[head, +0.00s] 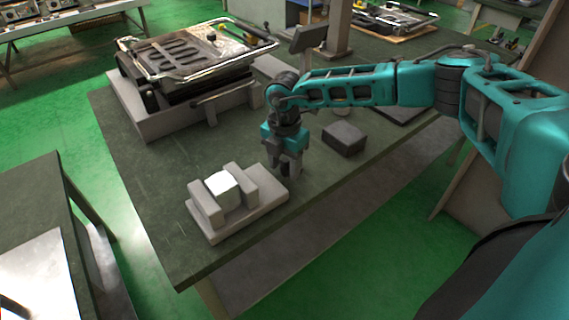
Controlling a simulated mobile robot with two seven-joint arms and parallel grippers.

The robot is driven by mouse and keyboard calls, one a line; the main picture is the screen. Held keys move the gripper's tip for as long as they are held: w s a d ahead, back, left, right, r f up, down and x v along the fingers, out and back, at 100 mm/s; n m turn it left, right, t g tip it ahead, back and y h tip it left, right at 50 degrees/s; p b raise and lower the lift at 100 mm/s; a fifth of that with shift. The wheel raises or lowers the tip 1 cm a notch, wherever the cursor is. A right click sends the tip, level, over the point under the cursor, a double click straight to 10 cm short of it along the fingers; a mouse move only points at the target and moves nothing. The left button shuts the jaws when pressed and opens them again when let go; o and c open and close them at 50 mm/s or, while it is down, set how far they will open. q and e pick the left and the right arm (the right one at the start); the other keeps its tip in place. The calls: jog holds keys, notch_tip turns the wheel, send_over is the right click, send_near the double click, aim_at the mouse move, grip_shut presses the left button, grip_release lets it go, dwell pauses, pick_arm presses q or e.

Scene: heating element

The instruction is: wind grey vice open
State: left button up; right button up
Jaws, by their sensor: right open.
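The grey vice (266,206) lies on the near left part of the dark green table. Its two jaw blocks stand upright on a flat base, and a white block (222,186) sits between them. My right gripper (289,172) is open and points down just behind and to the right of the vice. Its fingers are near the right end of the vice base; I cannot tell if they touch anything. No crank or handle of the vice shows clearly; the gripper may hide it. My left gripper is not in view.
A dark grey box (344,138) stands right of my gripper. A large contact-grill-like appliance (190,60) on a grey base fills the table's back left. A small grey screen on a stand (308,38) rises behind my arm. The table's (150,210) left front is clear.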

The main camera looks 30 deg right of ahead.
jog(key=shift+f, duration=0.1)
grip_shut()
dwell(0.5)
jog(key=shift+s, duration=0.15)
